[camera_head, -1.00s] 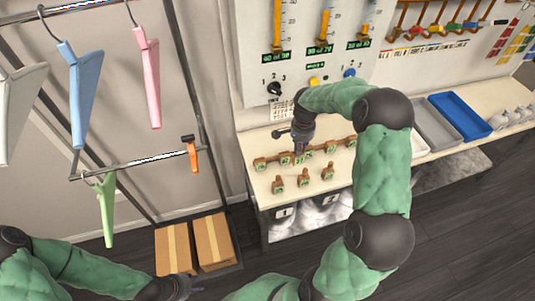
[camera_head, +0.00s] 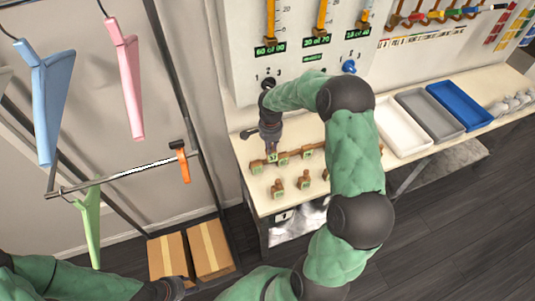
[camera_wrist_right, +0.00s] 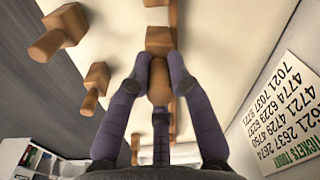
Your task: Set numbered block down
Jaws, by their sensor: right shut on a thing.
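My right gripper (camera_head: 271,148) is over the left part of the table and shut on a wooden numbered block (camera_head: 272,157) with a green face. In the right wrist view the held block (camera_wrist_right: 158,85) sits between the two fingertips. A wooden row with green-faced blocks (camera_head: 306,152) lies right behind and beside it; I cannot tell whether the held block touches the row. Loose numbered blocks (camera_head: 278,188) and (camera_head: 304,180) stand in front of the row. My left gripper (camera_head: 178,287) is low at the bottom edge, away from the table; its fingers are unclear.
White, grey and blue trays (camera_head: 402,129), (camera_head: 430,115), (camera_head: 459,103) stand on the right. A panel with gauges (camera_head: 305,40) rises behind. A garment rail (camera_head: 125,172) with hangers is at left; cardboard boxes (camera_head: 209,248) lie below.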

